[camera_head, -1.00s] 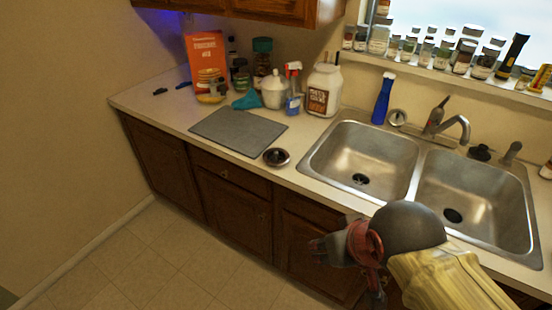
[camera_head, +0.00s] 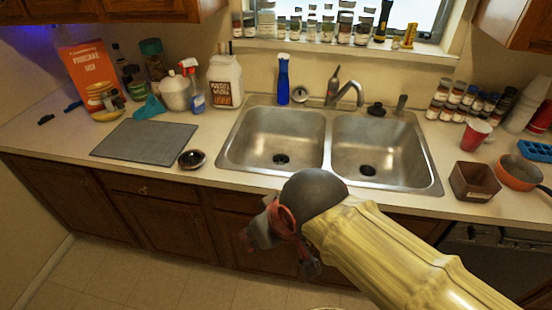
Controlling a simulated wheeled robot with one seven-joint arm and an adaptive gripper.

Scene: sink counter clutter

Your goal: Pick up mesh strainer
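I cannot say for sure which thing is the mesh strainer. A small round metallic piece (camera_head: 302,95) stands behind the sink, left of the faucet, and could be it. A small round dark dish-like piece with a pale rim (camera_head: 192,159) lies on the counter left of the sink, and could also be it. Both are too small to show any mesh. My gripper (camera_head: 262,235) is in front of the lower cabinets, below the counter edge, well apart from both pieces. Its fingers are partly hidden and their opening is unclear.
A grey mat (camera_head: 145,142) lies left. A brown square bowl (camera_head: 475,181), red cup (camera_head: 474,135) and orange pan (camera_head: 518,172) stand right.

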